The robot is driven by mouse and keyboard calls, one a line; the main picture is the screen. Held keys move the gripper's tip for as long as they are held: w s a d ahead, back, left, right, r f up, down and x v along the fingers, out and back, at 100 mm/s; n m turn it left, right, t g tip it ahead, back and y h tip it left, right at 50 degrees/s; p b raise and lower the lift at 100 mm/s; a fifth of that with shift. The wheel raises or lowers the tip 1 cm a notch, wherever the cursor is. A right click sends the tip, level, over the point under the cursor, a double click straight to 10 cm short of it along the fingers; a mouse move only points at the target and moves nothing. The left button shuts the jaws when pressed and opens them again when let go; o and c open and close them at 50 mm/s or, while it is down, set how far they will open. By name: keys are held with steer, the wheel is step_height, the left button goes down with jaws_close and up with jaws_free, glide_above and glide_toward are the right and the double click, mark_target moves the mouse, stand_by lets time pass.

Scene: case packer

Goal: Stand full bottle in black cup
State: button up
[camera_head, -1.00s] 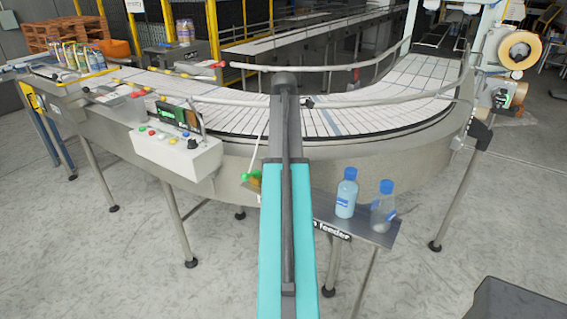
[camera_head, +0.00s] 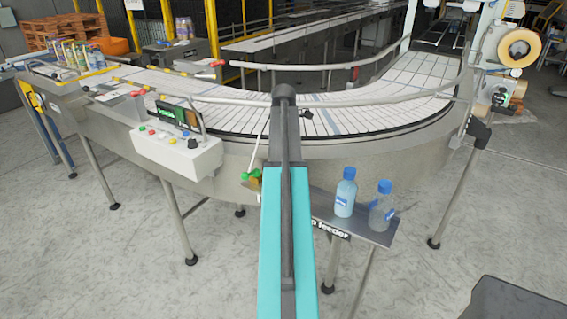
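Two bottles with blue caps stand upright on a small grey shelf (camera_head: 376,237) at the front of the conveyor. The left bottle (camera_head: 344,196) looks filled with pale blue liquid. The right bottle (camera_head: 381,209) is clear and greyish and looks empty. I cannot make out a black cup in this view. My turquoise and dark arm rises through the middle of the picture, left of the bottles, and covers part of the shelf and the conveyor front. My gripper is not visible, and nothing is seen touching either bottle.
A curved conveyor (camera_head: 360,118) with rails runs behind the shelf. A control box (camera_head: 178,155) with buttons and a screen is on its left front. A dark box-like object (camera_head: 515,303) is at the lower right. Several bottles stand far left. The grey floor between is open.

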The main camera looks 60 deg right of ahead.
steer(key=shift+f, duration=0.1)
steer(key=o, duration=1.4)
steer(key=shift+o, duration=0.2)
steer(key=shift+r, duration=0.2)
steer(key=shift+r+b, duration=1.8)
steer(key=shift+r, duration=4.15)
